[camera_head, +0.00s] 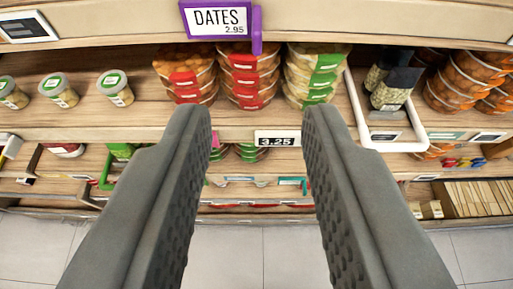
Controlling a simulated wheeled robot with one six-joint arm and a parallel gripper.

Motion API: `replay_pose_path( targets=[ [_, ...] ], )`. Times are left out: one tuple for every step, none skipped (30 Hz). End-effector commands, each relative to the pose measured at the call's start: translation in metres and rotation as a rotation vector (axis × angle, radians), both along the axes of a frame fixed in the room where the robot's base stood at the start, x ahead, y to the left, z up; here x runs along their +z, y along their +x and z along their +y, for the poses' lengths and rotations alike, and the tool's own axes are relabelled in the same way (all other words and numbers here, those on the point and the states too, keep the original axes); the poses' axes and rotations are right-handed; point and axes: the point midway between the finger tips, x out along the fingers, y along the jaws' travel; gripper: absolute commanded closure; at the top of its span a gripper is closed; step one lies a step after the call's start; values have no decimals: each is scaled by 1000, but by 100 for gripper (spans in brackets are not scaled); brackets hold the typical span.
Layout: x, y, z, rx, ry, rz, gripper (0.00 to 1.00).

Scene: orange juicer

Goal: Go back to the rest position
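My gripper (257,125) shows large in the middle of the head camera view. Its two grey textured fingers are wide apart, with nothing between them. The fingertips are in front of a store shelf (130,125). Beyond them, a white price tag reading 3.25 (278,139) is seen between the tips. No orange juicer is in view.
The upper shelf holds stacked tubs with red labels (247,85), stacked tubs with green labels (315,75), several small jars (58,90) and a white-framed holder (365,135). A purple DATES sign (217,18) hangs above. Lower shelves hold more goods. Bare tiled floor (240,250) lies below.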

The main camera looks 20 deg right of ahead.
Motion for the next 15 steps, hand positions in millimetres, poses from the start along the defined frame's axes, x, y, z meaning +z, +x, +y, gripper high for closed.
replay_pose_path(
  targets=[
    [0,0,0,0,0,0,69],
    [0,0,0,0,0,0,69],
    [0,0,0,0,0,0,69],
    [0,0,0,0,0,0,69],
    [0,0,0,0,0,0,69],
    [0,0,0,0,0,0,69],
    [0,0,0,0,0,0,69],
    [0,0,0,0,0,0,69],
    [0,0,0,0,0,0,69],
    [0,0,0,0,0,0,69],
    [0,0,0,0,0,0,69],
    [-1,-1,1,1,0,-1,69],
    [-2,-2,2,2,-1,-2,69],
    [-3,-3,4,4,-1,-4,69],
    [-6,-6,8,9,-2,-9,69]
  ],
)
